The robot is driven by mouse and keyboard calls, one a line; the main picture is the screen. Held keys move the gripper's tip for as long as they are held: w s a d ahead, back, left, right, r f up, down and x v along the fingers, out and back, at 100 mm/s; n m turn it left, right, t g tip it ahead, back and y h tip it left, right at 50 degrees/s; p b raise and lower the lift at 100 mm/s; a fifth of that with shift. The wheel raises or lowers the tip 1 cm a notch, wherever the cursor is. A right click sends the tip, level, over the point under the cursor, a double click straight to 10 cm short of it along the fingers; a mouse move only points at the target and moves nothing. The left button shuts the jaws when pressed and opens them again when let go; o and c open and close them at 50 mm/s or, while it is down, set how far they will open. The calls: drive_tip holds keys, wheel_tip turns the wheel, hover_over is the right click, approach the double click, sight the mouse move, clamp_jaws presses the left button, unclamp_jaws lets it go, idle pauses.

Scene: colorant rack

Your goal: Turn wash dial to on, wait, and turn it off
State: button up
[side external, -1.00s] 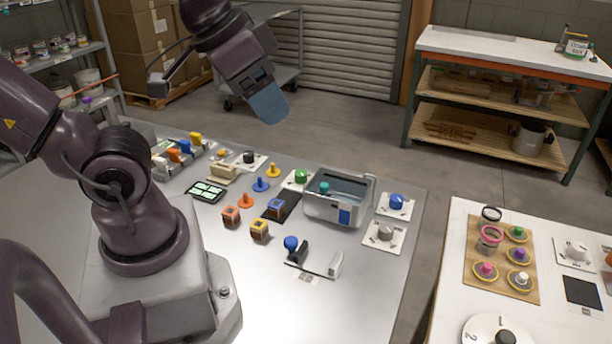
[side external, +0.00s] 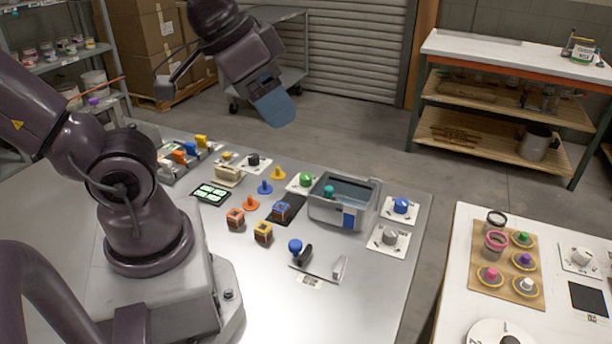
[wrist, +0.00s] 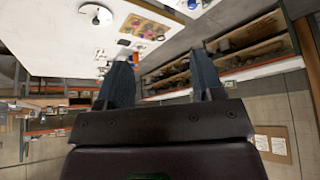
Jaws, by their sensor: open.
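Several dials on white plates stand on the grey table; I cannot read which is the wash dial. A blue dial (side external: 401,206) and a grey dial (side external: 389,237) sit right of a clear-walled grey tub (side external: 359,189). A green dial (side external: 305,180) sits at the tub's left, and a black dial (side external: 253,160) is farther back. Another grey dial (side external: 582,257) is on the white table. My gripper (side external: 275,112) hangs high above the far side of the table, apart from every dial. Its two fingers are apart and empty in the wrist view (wrist: 160,80).
Orange and yellow blocks (side external: 236,218), coloured pegs (side external: 265,187) and a blue-knobbed lever (side external: 295,246) occupy the grey table's middle. A wooden board (side external: 505,285) with coloured knobs is on the white table (side external: 455,310). A floor gap separates the tables.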

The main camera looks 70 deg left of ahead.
drive_tip(key=w+a+f+n+g, duration=0.5)
drive_tip(key=w+a+f+n, duration=0.3)
drive_tip(key=a, duration=0.5)
drive_tip(key=n, duration=1.2)
approach(306, 176)
drive_tip(key=shift+g, duration=0.3)
drive_tip(key=f, duration=0.9)
drive_tip(key=shift+w+d+f, duration=0.1)
drive_tip(key=shift+w+f, duration=0.05)
drive_tip(key=shift+w, duration=0.1)
drive_tip(key=c, duration=0.9)
